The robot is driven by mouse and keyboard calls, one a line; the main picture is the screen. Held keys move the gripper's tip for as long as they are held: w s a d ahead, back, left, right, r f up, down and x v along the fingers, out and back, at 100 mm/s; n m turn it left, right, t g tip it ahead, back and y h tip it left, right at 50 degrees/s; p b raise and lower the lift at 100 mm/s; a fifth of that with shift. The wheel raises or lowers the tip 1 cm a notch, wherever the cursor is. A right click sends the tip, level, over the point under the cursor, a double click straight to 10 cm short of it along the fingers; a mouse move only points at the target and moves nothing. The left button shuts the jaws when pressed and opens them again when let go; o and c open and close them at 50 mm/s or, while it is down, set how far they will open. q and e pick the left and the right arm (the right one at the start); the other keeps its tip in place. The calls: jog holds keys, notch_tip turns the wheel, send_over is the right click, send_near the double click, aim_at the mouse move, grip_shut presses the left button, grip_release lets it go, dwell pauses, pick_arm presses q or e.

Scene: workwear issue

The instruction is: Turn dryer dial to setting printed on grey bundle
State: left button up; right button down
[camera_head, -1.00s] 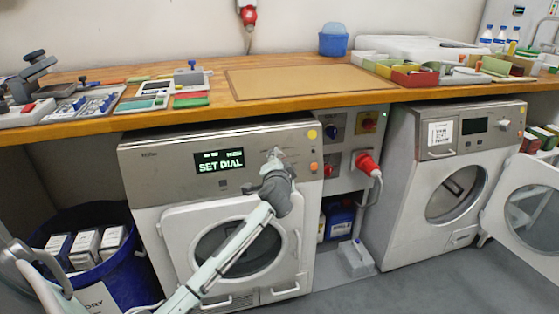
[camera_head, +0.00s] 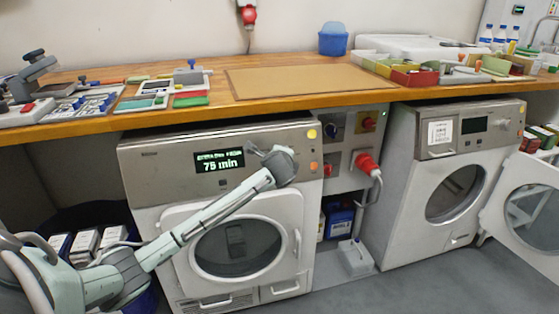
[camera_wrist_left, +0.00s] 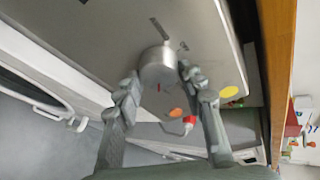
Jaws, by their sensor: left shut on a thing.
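The dryer (camera_head: 150,165) is the left machine under the worktop. Its display (camera_head: 219,162) reads "75 min", with a smaller line above that I cannot read surely. My left gripper (camera_head: 272,157) is at the right end of its panel and covers the dial in the head view. In the left wrist view, the round metal dial (camera_wrist_left: 158,66) sits between the fingertips of my left gripper (camera_wrist_left: 160,78), which is shut on it. The dial's setting marks cannot be read. I see no grey bundle and no right gripper.
A second machine (camera_head: 398,190) stands at the right with its round door (camera_head: 528,205) swung open. A red plug (camera_head: 367,163) and cable are between the machines. A blue bin with white boxes (camera_head: 85,243) is at the left. The wooden worktop (camera_head: 285,110) overhangs the dryer.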

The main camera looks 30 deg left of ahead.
pick_arm(q)
jog(key=shift+m+g, duration=0.3)
jog(key=shift+m, duration=0.4)
jog(key=o, duration=1.2)
jog(key=shift+c, duration=0.2)
jog(key=v, duration=1.2)
